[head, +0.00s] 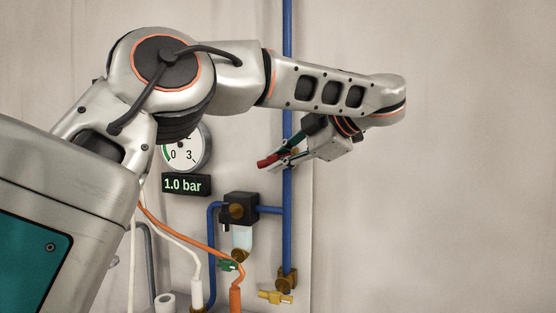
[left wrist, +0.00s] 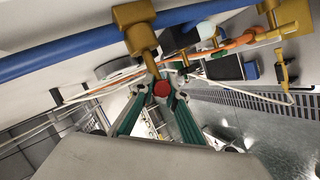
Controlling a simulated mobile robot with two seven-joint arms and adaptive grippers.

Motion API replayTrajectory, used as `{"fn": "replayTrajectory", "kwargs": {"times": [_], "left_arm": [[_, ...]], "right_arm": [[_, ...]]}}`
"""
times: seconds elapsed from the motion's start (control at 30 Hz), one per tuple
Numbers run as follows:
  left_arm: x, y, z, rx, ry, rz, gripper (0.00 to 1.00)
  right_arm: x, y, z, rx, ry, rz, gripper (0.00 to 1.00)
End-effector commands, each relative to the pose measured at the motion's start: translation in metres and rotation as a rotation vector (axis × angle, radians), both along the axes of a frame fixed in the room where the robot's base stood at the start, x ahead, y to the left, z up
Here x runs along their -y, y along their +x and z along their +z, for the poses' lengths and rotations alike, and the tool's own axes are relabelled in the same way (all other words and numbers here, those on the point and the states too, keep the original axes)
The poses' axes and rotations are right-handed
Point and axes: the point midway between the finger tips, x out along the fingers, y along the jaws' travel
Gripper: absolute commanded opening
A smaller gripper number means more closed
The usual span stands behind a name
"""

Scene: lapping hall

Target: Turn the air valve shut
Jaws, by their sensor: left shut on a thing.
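My left gripper (head: 279,159) reaches in front of the vertical blue pipe (head: 288,215). It is shut on the red handle (head: 266,162) of the air valve, whose end shows left of the pipe. In the left wrist view, the red handle (left wrist: 161,89) sits between the fingertips of my left gripper (left wrist: 162,94). Just beyond it is the brass valve body (left wrist: 134,27) on the blue pipe (left wrist: 65,58). In the head view the gripper hides most of the valve. My right gripper is in neither view.
A round gauge (head: 184,150), partly behind my arm, hangs above a display (head: 186,185) reading 1.0 bar. A black regulator (head: 240,208) joins the pipe below. Orange (head: 178,231) and white hoses run lower left. A brass fitting (head: 287,281) ends the pipe. The wall at right is bare.

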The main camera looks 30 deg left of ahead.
Motion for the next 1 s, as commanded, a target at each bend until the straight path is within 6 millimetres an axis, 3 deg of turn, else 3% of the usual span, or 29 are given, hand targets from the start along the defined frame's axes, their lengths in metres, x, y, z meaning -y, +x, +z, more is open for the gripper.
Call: {"fn": "replayTrajectory", "kwargs": {"times": [0.4,1.0], "left_arm": [[0.0001,0.0004,-0.0026,-0.058,0.235,-0.001,0.00],[-0.0003,0.0003,-0.0021,-0.069,0.289,0.000,0.00]], "right_arm": [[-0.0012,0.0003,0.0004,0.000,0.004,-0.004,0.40],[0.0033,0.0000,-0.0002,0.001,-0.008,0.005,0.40]]}}
